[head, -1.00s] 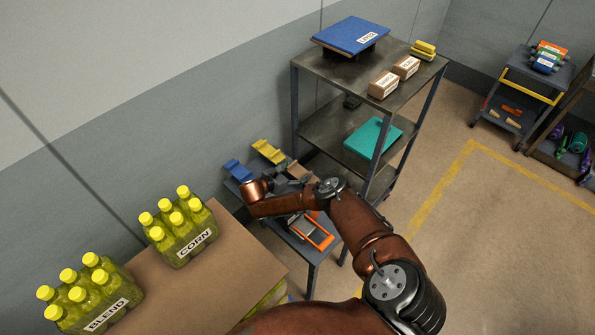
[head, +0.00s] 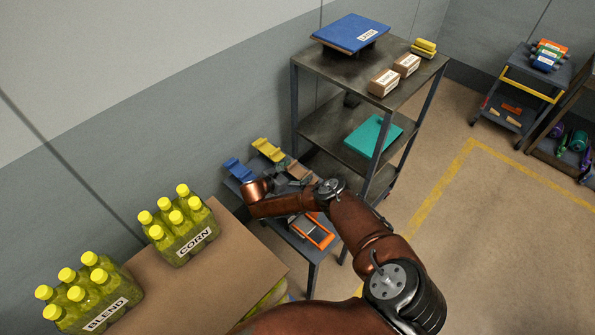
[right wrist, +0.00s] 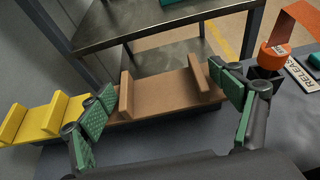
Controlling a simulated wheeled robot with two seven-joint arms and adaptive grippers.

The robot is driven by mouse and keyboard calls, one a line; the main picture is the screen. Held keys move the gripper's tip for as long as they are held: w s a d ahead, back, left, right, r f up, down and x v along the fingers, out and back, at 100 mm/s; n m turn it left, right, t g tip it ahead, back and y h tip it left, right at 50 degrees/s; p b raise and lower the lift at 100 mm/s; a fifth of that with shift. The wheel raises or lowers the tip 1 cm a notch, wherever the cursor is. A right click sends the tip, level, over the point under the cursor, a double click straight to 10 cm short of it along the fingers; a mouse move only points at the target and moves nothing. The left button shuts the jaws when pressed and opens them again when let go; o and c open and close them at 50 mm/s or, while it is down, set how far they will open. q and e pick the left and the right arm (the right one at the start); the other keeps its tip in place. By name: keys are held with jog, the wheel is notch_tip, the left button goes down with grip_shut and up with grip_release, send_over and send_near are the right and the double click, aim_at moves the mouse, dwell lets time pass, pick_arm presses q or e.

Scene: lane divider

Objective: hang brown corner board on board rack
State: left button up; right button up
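The brown corner board (right wrist: 165,93) lies on a dark table in the right wrist view, with a raised flange near each end. It also shows small in the head view (head: 302,172), partly behind my right gripper. My right gripper (right wrist: 168,103) is open, with one green-padded finger near each end of the board. I cannot tell whether the pads touch it. In the head view my right gripper (head: 296,182) is low over the small table, mostly hidden by its own arm. My left gripper is not in view. I cannot make out which thing is the board rack.
A yellow board (head: 268,150) and a blue board (head: 238,169) sit beside the brown one. An orange-edged frame (head: 313,231) is on the same table. A metal shelf (head: 340,72) stands close behind.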

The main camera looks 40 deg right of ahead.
jog(key=shift+o, duration=0.6)
jog(key=shift+r, duration=0.2)
notch_tip(320, 180, up, 10)
jog(key=shift+f, duration=0.2)
